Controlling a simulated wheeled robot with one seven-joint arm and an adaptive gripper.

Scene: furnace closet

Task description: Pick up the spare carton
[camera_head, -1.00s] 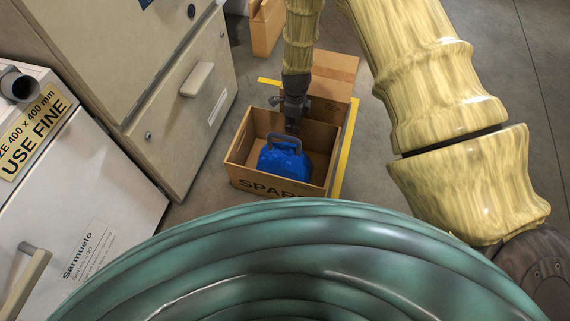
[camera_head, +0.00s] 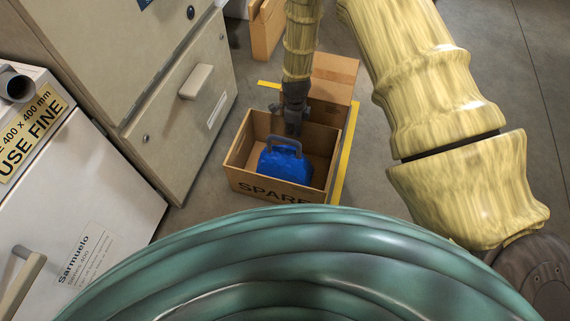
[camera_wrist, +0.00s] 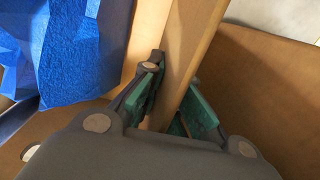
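The spare carton (camera_head: 238,181) is an open brown box marked SPARE, upright within yellow floor tape. A blue object with a grey handle (camera_head: 284,163) sits inside; its blue faceted body (camera_wrist: 66,48) fills the upper left of the wrist view. My gripper (camera_head: 293,130) is at the carton's far side. The lower contact is partly hidden by the gripper body. I see no clear gap between carton and floor.
A beige cabinet (camera_head: 190,105) stands close left of the carton, with a white unit (camera_head: 95,190) nearer. Another brown box (camera_head: 266,30) is behind. A green ribbed form (camera_head: 310,255) blocks the near foreground. Grey floor is clear to the right.

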